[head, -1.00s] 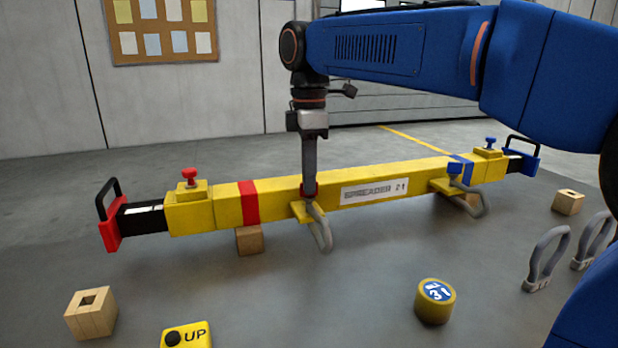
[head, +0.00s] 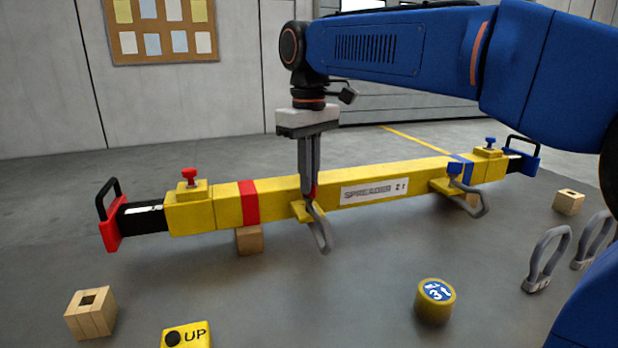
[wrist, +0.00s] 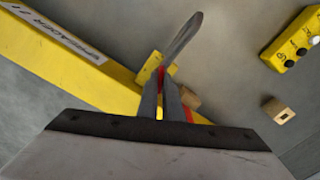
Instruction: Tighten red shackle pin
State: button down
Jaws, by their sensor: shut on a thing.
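The red shackle pin (head: 315,191) is at that lug, mostly hidden by my fingers. My gripper (head: 309,192) points straight down and is shut on the red pin. In the wrist view, red shows between and beside the fingertips (wrist: 162,76), with the shackle (wrist: 184,36) just beyond. A second shackle (head: 474,206) with a blue pin (head: 454,168) is at the beam's right part.
A pierced wooden block (head: 91,318), a yellow UP box (head: 187,336) and a round yellow weight (head: 435,302) stand in front of the beam.

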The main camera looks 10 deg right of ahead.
jog(key=m, duration=0.6)
jog(key=shift+r, duration=0.1)
jog(key=m, duration=0.6)
jog(key=shift+m, duration=0.3)
jog(key=m, duration=0.5)
jog(key=shift+m, duration=2.8)
jog(key=c, duration=1.9)
grip_release()
